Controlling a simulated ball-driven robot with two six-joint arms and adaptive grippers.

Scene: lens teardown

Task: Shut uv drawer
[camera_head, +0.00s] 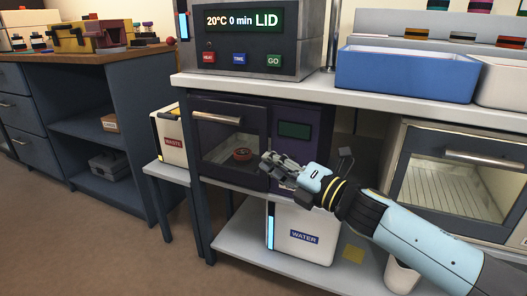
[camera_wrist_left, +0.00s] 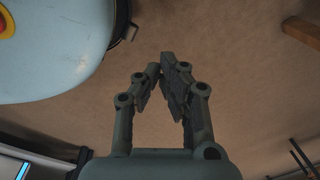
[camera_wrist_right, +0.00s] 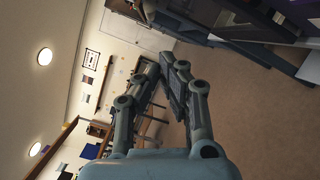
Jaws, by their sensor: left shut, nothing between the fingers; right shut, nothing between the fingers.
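A dark purple cabinet with a windowed front (camera_head: 215,150), which looks like the UV drawer, sits under the counter in the head view. It has a bar handle (camera_head: 219,118) across its top and a red ring-shaped part (camera_head: 242,154) shows through the window. Its front looks close to flush with the panel (camera_head: 294,129) beside it; I cannot tell whether a small gap remains. My right gripper (camera_head: 268,163) is shut and empty, in front of the cabinet's lower right part. It also shows in the right wrist view (camera_wrist_right: 168,62). My left gripper (camera_wrist_left: 162,68) is shut and empty above the floor.
A heater box (camera_head: 250,40) reading LID and a blue bin (camera_head: 406,72) stand on the counter. A waste box (camera_head: 169,137) is left of the cabinet, a water box (camera_head: 302,237) below. An oven-like unit (camera_head: 450,182) is at right. The floor at left is clear.

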